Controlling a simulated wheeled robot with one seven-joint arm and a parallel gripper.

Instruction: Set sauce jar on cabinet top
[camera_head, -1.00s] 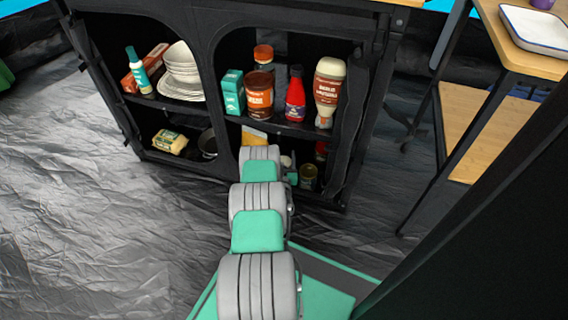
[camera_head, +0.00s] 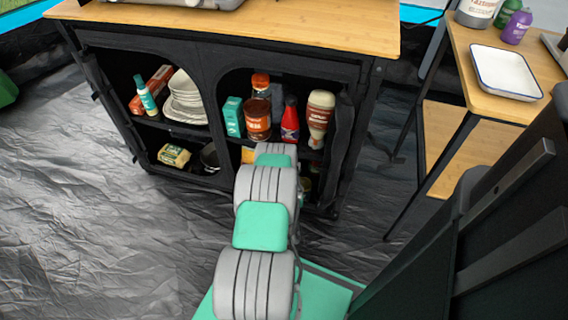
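The cabinet (camera_head: 205,50) is black with a wooden top (camera_head: 300,22), whose front part is in view. On its upper right shelf stand a brown jar with a label (camera_head: 257,118), an orange-lidded container (camera_head: 261,85) behind it, a red bottle (camera_head: 290,120) and a white-capped brown bottle (camera_head: 319,118). I cannot tell for sure which is the sauce jar. Another jar (camera_head: 307,183) on the lower right shelf is mostly hidden by my arm. My arm reaches toward the right opening; my gripper is hidden behind the arm's links.
A teal box (camera_head: 233,117) stands left of the brown jar. The left opening holds stacked white dishes (camera_head: 185,100) and a teal bottle (camera_head: 145,95). A grey appliance partly shows on the cabinet top's back edge. A side table with a white tray (camera_head: 506,72) stands at right.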

